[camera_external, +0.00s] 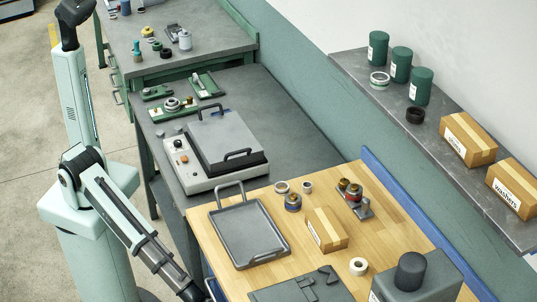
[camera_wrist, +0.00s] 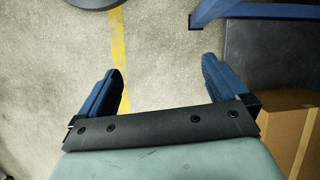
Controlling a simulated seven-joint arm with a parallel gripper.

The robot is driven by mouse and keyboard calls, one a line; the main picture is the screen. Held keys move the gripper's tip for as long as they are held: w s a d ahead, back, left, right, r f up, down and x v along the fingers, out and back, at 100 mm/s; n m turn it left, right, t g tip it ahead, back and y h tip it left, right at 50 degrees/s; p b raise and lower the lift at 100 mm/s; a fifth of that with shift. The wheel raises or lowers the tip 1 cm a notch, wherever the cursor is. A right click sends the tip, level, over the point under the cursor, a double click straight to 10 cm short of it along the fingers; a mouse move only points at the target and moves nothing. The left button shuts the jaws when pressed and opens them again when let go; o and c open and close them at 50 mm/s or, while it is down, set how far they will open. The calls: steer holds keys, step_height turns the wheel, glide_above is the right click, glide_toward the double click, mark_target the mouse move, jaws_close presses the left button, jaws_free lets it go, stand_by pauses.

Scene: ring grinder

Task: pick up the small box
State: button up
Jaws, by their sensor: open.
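A small cardboard box (camera_external: 327,231) with pale tape and a white label stands on the wooden bench top in the external view, right of a grey tray. Two more taped boxes sit on the wall shelf, a left one (camera_external: 468,139) and a right one (camera_external: 514,187). My gripper (camera_wrist: 162,65) is open and empty in the wrist view, its two blue fingers apart over bare floor. In the external view my arm runs down to the bottom edge, left of the wooden bench; the fingers do not show there. Part of a cardboard box (camera_wrist: 285,120) shows at the wrist view's right; I cannot tell which.
The grey tray (camera_external: 249,236) with handles, a tape roll (camera_external: 358,266), a flat grey case (camera_external: 302,288) and a grey machine (camera_external: 430,279) surround the small box. A metal stand (camera_external: 354,199) is behind it. A blue frame (camera_wrist: 225,10) shows at the wrist view's upper right.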

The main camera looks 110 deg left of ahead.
steer(key=w+d+r+m+t+y, duration=0.1)
steer(key=w+d+r+m+t, duration=0.15)
steer(key=w+d+r, duration=0.85)
steer(key=w+d+r+m+t, duration=0.1)
steer(key=w+d+r+m, duration=0.2)
steer(key=w+d+r, duration=0.75)
steer(key=w+d+r+m+t, duration=0.1)
steer(key=d+r, duration=0.4)
steer(key=r, duration=0.3)
steer(key=w+d+r+m+t, duration=0.1)
steer(key=w+d+r+m, duration=0.1)
steer(key=d+r, duration=0.45)
step_height(320, 180, up, 20)
steer(key=n+g+h, duration=0.2)
steer(key=n+h, duration=0.2)
steer(key=n, duration=0.2)
glide_above(327, 224)
steer(key=f, duration=0.8)
steer(key=shift+w+d+f, duration=0.25)
steer(key=shift+d+f, duration=0.05)
steer(key=shift+f, duration=0.05)
steer(key=shift+s+a+f, duration=0.1)
steer(key=shift+s+f, duration=0.05)
steer(key=shift+f, duration=1.15)
steer(key=shift+s+a+f, duration=0.1)
steer(key=shift+f, duration=1.2)
